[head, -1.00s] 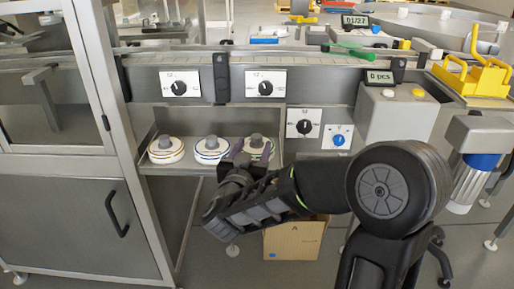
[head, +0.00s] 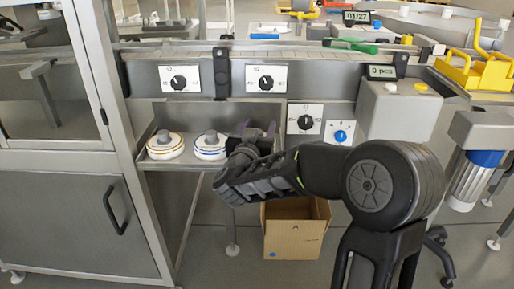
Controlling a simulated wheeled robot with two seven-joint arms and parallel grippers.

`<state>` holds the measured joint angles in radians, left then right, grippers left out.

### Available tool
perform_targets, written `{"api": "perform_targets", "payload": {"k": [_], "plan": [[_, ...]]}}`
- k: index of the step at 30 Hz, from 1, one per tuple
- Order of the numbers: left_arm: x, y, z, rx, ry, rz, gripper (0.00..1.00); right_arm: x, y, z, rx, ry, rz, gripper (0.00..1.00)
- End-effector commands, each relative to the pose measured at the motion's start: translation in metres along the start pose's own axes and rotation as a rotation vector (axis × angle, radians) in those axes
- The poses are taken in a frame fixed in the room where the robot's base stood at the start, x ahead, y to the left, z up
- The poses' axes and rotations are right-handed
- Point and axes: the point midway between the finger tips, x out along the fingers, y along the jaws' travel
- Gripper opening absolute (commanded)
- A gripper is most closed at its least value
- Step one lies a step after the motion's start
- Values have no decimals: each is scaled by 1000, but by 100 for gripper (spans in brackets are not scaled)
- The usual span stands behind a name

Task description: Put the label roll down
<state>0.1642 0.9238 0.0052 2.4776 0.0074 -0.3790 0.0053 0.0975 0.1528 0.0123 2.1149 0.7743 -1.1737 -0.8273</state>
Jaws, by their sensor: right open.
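Two white label rolls with grey knobs sit on the metal shelf (head: 178,113) under the conveyor: one with an orange-yellow stripe (head: 166,147) at the left, one with a blue stripe (head: 211,148) to its right. My right gripper (head: 262,132) is at the shelf's right end, with its fingers apart and pointing away from me. The gripper and wrist cover the spot beside the blue-striped roll, so I cannot see a third roll there or what lies between the fingers. My left gripper is not in view.
An open cardboard box (head: 293,240) stands on the floor below my right forearm. Dial panels (head: 265,79) line the conveyor front above the shelf. A grey box (head: 398,112) with buttons stands at right. A steel cabinet (head: 75,220) borders the shelf on the left.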

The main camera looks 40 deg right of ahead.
Motion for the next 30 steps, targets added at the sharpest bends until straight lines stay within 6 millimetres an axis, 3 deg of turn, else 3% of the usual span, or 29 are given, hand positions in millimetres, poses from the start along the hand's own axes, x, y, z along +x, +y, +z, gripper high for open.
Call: {"api": "perform_targets", "payload": {"k": [20,30], "plan": [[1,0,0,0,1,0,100,6,0,-1,0,1,-1,54],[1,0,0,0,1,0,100,6,0,-1,1,1,-1,26]]}}
